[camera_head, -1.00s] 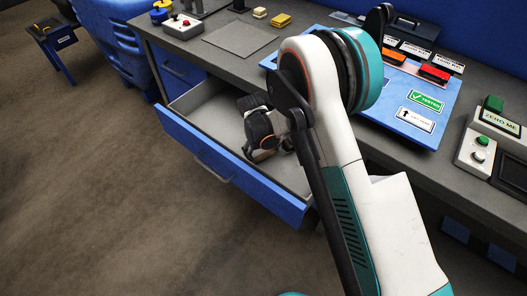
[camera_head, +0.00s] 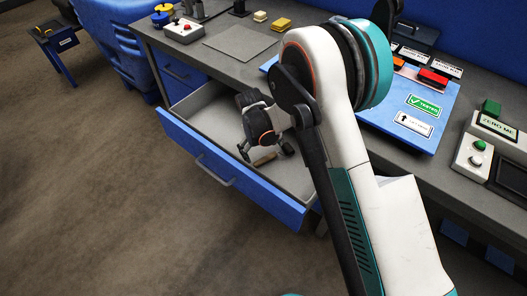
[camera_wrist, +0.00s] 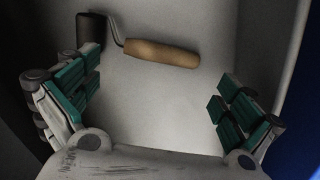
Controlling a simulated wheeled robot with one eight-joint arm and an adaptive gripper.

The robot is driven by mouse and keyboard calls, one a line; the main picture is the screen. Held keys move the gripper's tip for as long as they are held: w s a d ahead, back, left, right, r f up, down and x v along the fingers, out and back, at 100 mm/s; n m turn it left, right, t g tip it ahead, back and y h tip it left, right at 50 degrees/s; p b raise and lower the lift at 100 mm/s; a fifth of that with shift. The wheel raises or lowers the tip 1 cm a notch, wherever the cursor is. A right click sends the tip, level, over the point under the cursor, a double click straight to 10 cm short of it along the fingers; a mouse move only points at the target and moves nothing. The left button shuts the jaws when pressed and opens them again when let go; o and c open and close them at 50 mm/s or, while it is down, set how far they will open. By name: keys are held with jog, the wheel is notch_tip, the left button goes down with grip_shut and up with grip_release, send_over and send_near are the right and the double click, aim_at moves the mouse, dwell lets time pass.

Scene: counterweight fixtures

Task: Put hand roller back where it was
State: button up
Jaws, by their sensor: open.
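The hand roller lies on the floor of the open drawer. In the wrist view its wooden handle (camera_wrist: 162,52) runs across the upper middle, with a bent metal neck and a dark roller head (camera_wrist: 91,31) at the upper left. In the head view part of the handle (camera_head: 265,159) shows just below my gripper (camera_head: 268,152). My gripper is open and empty, its green-padded fingers (camera_wrist: 150,100) spread wide in the wrist view. The handle lies beyond the fingertips, not gripped. The drawer (camera_head: 205,112) is pulled out, with a blue front.
The blue drawer front (camera_head: 230,172) and the side walls enclose my gripper. The workbench (camera_head: 215,22) above carries a grey mat (camera_head: 240,43), a blue board (camera_head: 432,88) with labelled places, and button boxes. The rest of the visible drawer floor is clear.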

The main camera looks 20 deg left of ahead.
notch_tip(320, 180, up, 8)
jog(key=a+p, duration=0.1)
jog(key=p, duration=0.1)
jog(key=shift+s, duration=0.45)
jog(key=shift+r, duration=0.1)
